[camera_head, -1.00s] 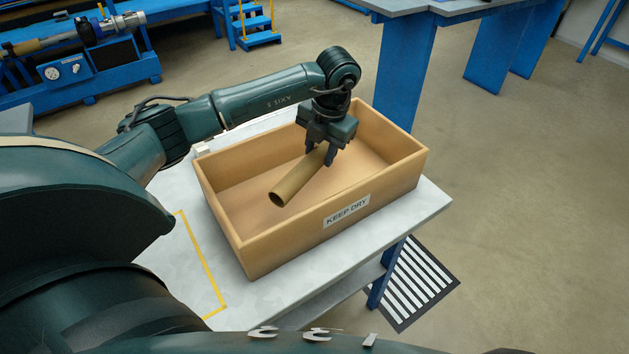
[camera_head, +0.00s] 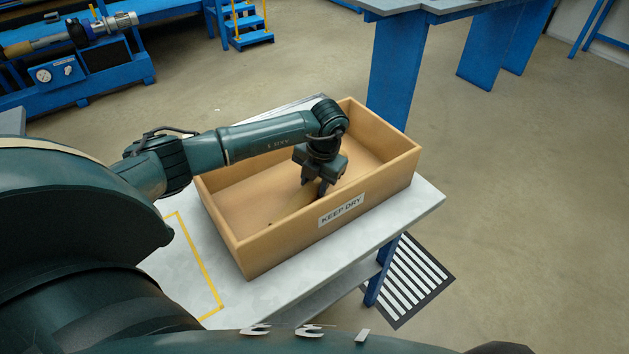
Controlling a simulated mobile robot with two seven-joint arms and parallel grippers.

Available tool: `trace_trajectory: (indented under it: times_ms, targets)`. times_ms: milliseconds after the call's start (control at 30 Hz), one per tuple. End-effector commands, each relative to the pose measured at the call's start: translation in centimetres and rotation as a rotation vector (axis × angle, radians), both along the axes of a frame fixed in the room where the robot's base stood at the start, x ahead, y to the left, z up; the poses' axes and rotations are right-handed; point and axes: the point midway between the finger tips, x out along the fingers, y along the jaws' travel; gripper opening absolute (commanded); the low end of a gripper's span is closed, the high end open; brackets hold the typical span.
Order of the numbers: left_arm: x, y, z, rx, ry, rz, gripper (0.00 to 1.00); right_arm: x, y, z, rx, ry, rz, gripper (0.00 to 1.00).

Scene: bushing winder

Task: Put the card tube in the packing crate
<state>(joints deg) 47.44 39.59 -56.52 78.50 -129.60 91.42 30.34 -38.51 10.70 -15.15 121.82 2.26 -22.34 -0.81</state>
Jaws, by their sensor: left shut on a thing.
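The card tube (camera_head: 293,208) is a brown cylinder, lying slantwise low inside the packing crate. Its near end shows just above the crate's front wall; part of it is hidden by that wall and by my gripper. The packing crate (camera_head: 342,212) is a tan open box with a "KEEP DRY" label on its front. My left gripper (camera_head: 315,190) reaches down into the crate and is shut on the card tube. Whether the tube touches the crate floor I cannot tell. My right gripper is not in view.
The crate stands on a light grey table (camera_head: 410,207) with yellow tape marking at its left. A blue-legged bench (camera_head: 398,65) stands behind right. A striped floor grate (camera_head: 408,282) lies below the table. Blue machinery (camera_head: 75,75) and steps are at the back left.

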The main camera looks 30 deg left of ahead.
Motion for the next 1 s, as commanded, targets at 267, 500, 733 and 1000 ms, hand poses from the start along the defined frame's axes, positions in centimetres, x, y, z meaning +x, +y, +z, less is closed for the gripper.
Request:
trace_trajectory:
  times_ms: [267,500,733,1000]
  targets:
    - [0.0,0.0,-0.2,0.000,0.000,0.001,0.50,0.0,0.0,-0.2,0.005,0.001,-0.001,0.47]
    - [0.0,0.0,-0.2,0.000,0.000,0.001,0.57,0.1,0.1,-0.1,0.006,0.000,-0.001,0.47]
    - [0.1,-0.1,0.9,-0.001,-0.002,0.001,0.57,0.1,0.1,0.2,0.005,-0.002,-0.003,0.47]
    - [0.1,-1.0,6.4,0.000,-0.006,0.000,0.57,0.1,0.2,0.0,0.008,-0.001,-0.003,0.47]
